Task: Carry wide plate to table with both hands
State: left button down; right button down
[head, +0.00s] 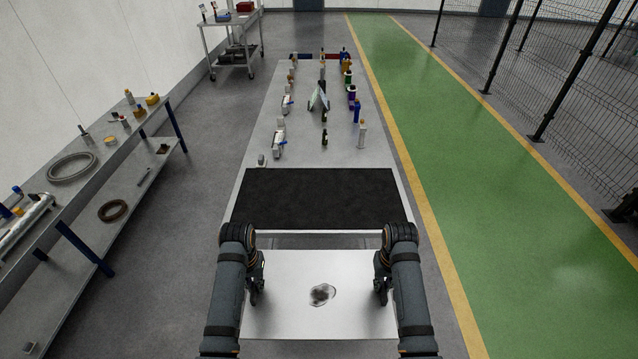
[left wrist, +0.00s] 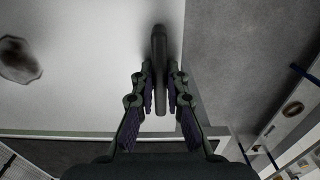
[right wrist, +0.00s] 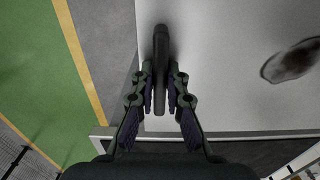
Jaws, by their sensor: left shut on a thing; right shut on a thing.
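The wide plate (head: 290,322) is a flat, light grey sheet with a dark smudge near its middle. It lies level in front of me, low in the head view, with a narrow dark gap between its far edge and the table. My left gripper (head: 256,290) is shut on a dark upright bar-like handle (left wrist: 159,45) at the plate's left side. My right gripper (head: 381,290) is shut on a matching handle (right wrist: 160,45) at the right side. The long grey table (head: 345,152) stands straight ahead, with a black mat (head: 318,198) across its near end.
Rows of small fittings (head: 278,138) and a folded grey piece (head: 318,99) stand on the table beyond the mat. The mat is clear. A shelf bench (head: 100,155) with rings stands left, a cart (head: 230,45) far left. A green walkway (head: 480,150) and fence lie right.

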aim_at(319, 194)
jog(key=i, duration=1.35)
